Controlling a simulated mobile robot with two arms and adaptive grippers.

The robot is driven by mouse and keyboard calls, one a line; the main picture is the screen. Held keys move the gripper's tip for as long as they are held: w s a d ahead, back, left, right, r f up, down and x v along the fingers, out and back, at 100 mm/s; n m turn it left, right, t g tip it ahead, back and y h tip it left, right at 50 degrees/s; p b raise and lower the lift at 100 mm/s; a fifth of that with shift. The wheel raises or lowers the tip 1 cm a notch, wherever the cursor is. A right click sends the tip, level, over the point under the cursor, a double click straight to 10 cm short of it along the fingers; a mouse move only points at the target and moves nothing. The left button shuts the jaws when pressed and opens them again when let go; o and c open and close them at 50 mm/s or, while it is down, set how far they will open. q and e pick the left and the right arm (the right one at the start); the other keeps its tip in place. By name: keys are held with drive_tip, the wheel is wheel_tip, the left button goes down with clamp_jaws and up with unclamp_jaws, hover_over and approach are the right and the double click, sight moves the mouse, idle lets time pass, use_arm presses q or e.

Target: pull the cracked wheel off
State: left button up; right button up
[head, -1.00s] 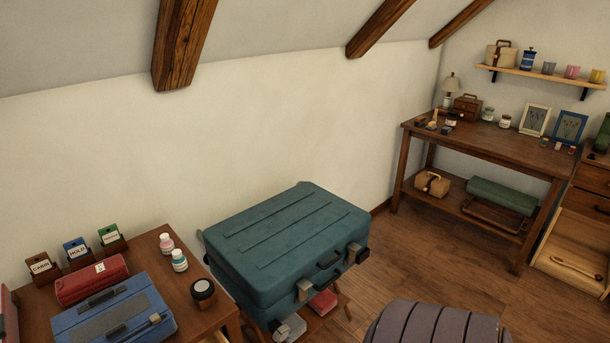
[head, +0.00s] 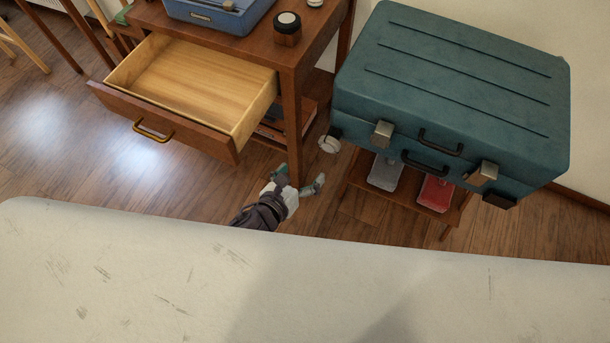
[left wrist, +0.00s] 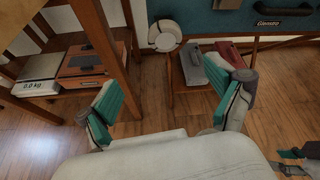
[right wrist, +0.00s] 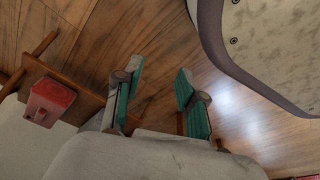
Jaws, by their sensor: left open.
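The teal suitcase (head: 450,85) lies flat on a low wooden stand. A pale wheel (head: 330,144) sits at its near left corner, on a dark mount; in the left wrist view the wheel (left wrist: 164,36) shows a dark gap in its rim. Whether that gap is a crack I cannot tell. My left gripper (head: 300,180) is open and empty, below and to the left of the wheel, apart from it. In the left wrist view the wheel lies beyond the open fingers, roughly between them. My right gripper (right wrist: 158,85) is open and empty over the floor.
A wooden table with an open, empty drawer (head: 190,85) stands left of the suitcase; its leg (head: 292,130) is close to my left gripper. Grey (head: 385,172) and red (head: 436,192) items lie on the stand's shelf. Floor shows between table and stand.

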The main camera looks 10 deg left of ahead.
sight(328, 147)
use_arm(q)
drive_tip(key=shift+m, duration=0.4)
drive_tip(key=b+x, duration=0.1)
drive_tip(key=x, duration=0.3)
drive_tip(key=b+x, duration=0.1)
drive_tip(key=x, duration=0.3)
drive_tip(key=r+b+x, duration=0.1)
drive_tip(key=x, duration=0.3)
drive_tip(key=shift+w+d, duration=0.25)
drive_tip(key=shift+d, duration=0.25)
drive_tip(key=shift+w+d+f, duration=0.2)
drive_tip(key=shift+w+d, duration=0.1)
drive_tip(key=shift+w, duration=0.25)
use_arm(e)
drive_tip(key=w+r, duration=0.4)
drive_tip(key=r, duration=0.6)
drive_tip(key=shift+w+t, duration=0.4)
drive_tip(key=shift+a, duration=0.1)
use_arm(q)
drive_tip(key=c, duration=1.2)
drive_tip(key=shift+s+a, duration=0.1)
drive_tip(key=shift+s, duration=0.15)
drive_tip(key=shift+c, duration=0.2)
drive_tip(key=shift+s, duration=0.15)
drive_tip(key=shift+s+a+p, duration=0.3)
drive_tip(key=shift+s+p, duration=0.1)
drive_tip(key=shift+s, duration=0.35)
use_arm(e)
drive_tip(key=shift+s+f, duration=0.2)
drive_tip(key=shift+f, duration=1.1)
